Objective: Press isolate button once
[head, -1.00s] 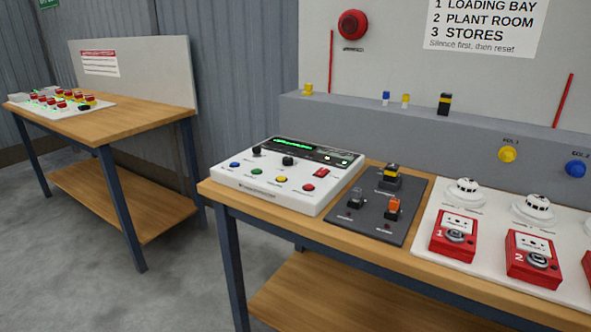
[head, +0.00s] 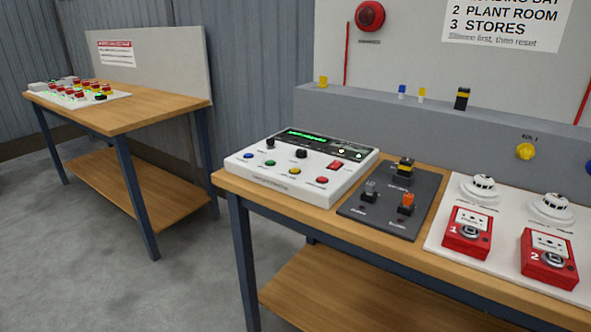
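The isolate button cannot be picked out, because the small labels are unreadable. A white control panel (head: 300,183) with a green-lit display stands at the left end of the near bench. On it are a blue button (head: 248,156), a green button (head: 270,163), a yellow button (head: 294,171), a red button (head: 321,180), a red rocker-like control (head: 336,165) and black knobs. A dark grey panel (head: 386,216) beside it carries a black-and-yellow control (head: 404,167), a grey control (head: 370,189) and an orange control (head: 407,202). Neither gripper is in view.
The near bench (head: 285,208) also carries red call points (head: 467,232) and white detectors (head: 480,187) at the right. A grey ledge (head: 400,130) and backboard rise behind. Another bench (head: 150,110) with a control board stands at the far left, with open floor between.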

